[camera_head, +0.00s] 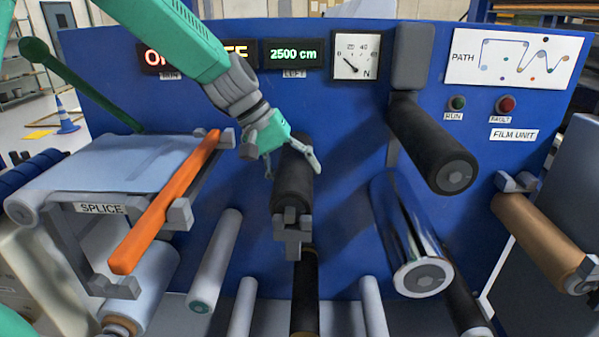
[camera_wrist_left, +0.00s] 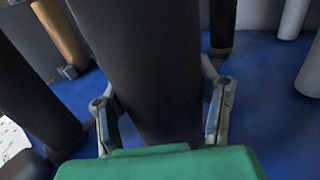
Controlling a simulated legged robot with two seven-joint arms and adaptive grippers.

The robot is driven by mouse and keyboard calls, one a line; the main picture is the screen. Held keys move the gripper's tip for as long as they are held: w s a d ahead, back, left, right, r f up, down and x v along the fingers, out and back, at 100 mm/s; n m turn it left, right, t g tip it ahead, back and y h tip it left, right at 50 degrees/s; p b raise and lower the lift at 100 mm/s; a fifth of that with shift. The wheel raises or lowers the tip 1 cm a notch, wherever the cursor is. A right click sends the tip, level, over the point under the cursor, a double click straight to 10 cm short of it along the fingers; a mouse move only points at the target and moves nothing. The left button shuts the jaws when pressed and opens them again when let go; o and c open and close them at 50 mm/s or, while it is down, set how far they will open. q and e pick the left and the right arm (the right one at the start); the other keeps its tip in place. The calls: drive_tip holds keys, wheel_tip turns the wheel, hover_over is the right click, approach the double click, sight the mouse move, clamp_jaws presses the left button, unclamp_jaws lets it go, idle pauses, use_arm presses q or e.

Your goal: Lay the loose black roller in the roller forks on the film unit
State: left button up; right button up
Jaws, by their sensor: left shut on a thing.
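The loose black roller (camera_head: 292,185) is at the middle of the blue film unit (camera_head: 345,120), pointing toward me. Its near end is at a grey roller fork (camera_head: 292,236); I cannot tell whether it rests in it. The far fork is hidden behind the roller and gripper. My left gripper (camera_head: 293,168) comes down from the upper left and is shut around the roller, one finger on each side. In the left wrist view the black roller (camera_wrist_left: 140,55) fills the space between the fingers of my left gripper (camera_wrist_left: 163,108). My right gripper is not in view.
A fixed black roller (camera_head: 435,150) and a chrome roller (camera_head: 408,230) stick out on the right. A brown roller (camera_head: 540,238) sits at far right. An orange bar (camera_head: 165,205) lies along the splice table (camera_head: 110,165) at left. Several rollers stick out below.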

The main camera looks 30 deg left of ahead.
use_arm(q)
drive_tip(key=shift+a+f, duration=0.1)
drive_tip(key=shift+f, duration=0.15)
drive_tip(key=shift+s+f, duration=0.1)
drive_tip(key=shift+f, duration=0.25)
drive_tip(key=o, duration=1.8)
drive_tip(key=shift+c, duration=0.2)
drive_tip(key=shift+a, duration=0.15)
drive_tip(key=shift+a+r, duration=0.1)
drive_tip(key=v, duration=1.1)
drive_tip(key=shift+a+r, duration=0.15)
drive_tip(key=shift+a, duration=0.15)
